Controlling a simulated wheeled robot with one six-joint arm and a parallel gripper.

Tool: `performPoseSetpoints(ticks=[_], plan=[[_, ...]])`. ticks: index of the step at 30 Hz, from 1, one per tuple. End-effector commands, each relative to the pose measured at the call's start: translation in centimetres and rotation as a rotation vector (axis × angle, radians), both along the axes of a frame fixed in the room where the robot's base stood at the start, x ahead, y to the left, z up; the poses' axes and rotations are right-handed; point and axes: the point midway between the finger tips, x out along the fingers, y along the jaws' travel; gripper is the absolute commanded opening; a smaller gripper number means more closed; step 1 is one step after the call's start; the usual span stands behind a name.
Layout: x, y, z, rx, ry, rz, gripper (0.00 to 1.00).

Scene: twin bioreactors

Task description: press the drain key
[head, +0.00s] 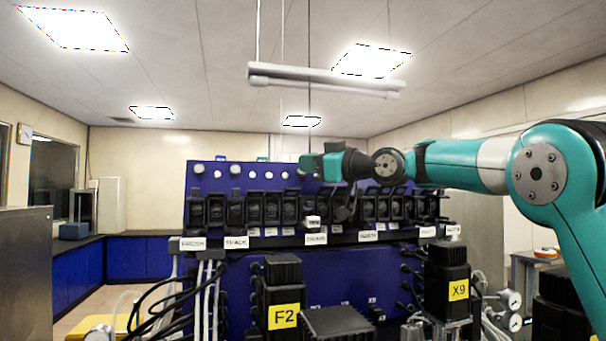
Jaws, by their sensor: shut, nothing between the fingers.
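A blue panel (290,180) holds a row of black key-like modules (271,208). Small white labels run along the dark ledge below them. The label near the middle (316,239) may read "DRAIN", but the print is too small to be sure. A small pale block (313,222) sits just above that label. I cannot tell for certain which part is the drain key. Contact with the panel cannot be made out.
Black and white hoses (205,300) hang at the left. Gauges (515,310) stand at the right. My arm crosses in from the right. A lamp bar (325,78) hangs above.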

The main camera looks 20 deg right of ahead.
Motion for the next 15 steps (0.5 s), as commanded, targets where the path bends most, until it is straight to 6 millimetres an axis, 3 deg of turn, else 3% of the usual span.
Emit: performPoseSetpoints(ticks=[5, 15], plan=[[-0.5, 0.0, 0.0, 0.000, -0.001, 0.000, 0.00], [-4.0, 0.0, 0.8, -0.001, -0.004, -0.001, 0.00]])
